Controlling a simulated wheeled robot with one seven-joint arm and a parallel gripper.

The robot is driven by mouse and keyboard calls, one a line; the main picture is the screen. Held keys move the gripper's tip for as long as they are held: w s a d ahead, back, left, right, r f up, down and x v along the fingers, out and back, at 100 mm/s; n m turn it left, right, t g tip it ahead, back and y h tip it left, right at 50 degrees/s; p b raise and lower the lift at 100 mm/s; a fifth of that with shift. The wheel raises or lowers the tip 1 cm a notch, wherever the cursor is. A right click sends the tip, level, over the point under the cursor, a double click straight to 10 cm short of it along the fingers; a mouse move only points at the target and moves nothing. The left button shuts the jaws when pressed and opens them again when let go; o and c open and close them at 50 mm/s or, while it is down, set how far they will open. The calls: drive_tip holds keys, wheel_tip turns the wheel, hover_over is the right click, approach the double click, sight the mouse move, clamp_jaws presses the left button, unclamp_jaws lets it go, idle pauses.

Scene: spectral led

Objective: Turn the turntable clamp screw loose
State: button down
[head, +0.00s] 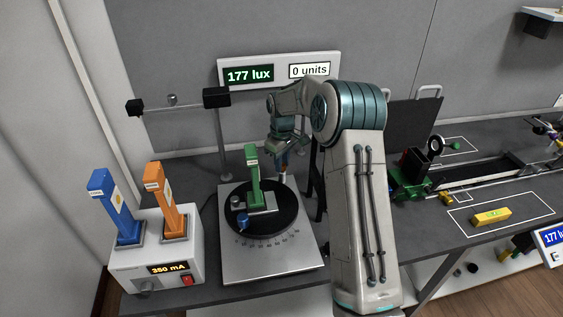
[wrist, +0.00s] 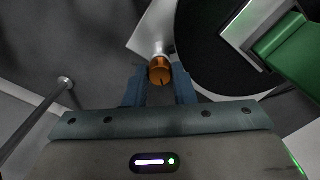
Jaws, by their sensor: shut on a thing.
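The clamp screw has an orange knob (wrist: 159,70) with a dark line on its face. It sits on a pale metal block (wrist: 155,28) at the edge of the black round turntable (head: 240,221). My gripper (wrist: 159,82) is shut on the knob, with one blue finger on each side. In the head view my gripper (head: 282,153) reaches down behind the turntable, and the knob is mostly hidden there. A green LED stick (head: 253,176) stands upright in a holder on the turntable; its green body (wrist: 285,50) also shows at the right of the wrist view.
A power box (head: 150,258) reading 350 mA stands left, with blue (head: 113,205) and orange (head: 165,197) sticks in it. A sensor stand (head: 222,130) rises behind the turntable. A display (head: 280,70) reads 177 lux and 0 units. A yellow block (head: 491,216) lies right.

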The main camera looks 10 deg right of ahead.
drive_tip(key=shift+r, duration=0.1)
drive_tip(key=c, duration=1.2)
unclamp_jaws()
wheel_tip(320, 180, up, 14)
drive_tip(key=shift+b, duration=0.45)
